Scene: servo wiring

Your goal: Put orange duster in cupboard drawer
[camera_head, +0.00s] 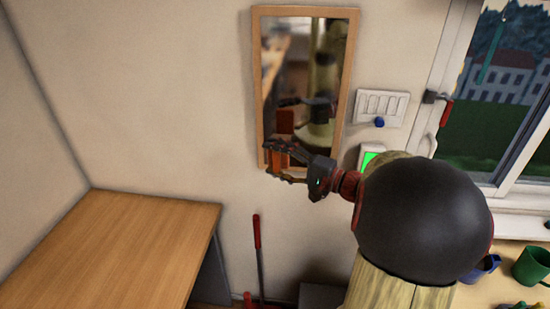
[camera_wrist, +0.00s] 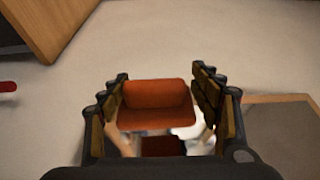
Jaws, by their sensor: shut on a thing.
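The orange duster (camera_head: 279,158) is between the fingers of my gripper (camera_head: 275,162), held up in front of the wall mirror. In the wrist view the duster (camera_wrist: 157,94) shows as an orange-red block between the two rows of finger pads (camera_wrist: 160,105), which are shut on it. Its lower part is partly hidden by the gripper body. No cupboard drawer can be made out clearly in either view.
A wood-framed mirror (camera_head: 354,60) hangs close behind my gripper. A wooden-topped table or cabinet (camera_head: 130,245) stands at left. A red-handled tool (camera_head: 257,232) leans below. A switch panel (camera_head: 381,105), window and mugs (camera_head: 533,266) are at right. Open wall space lies left of the mirror.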

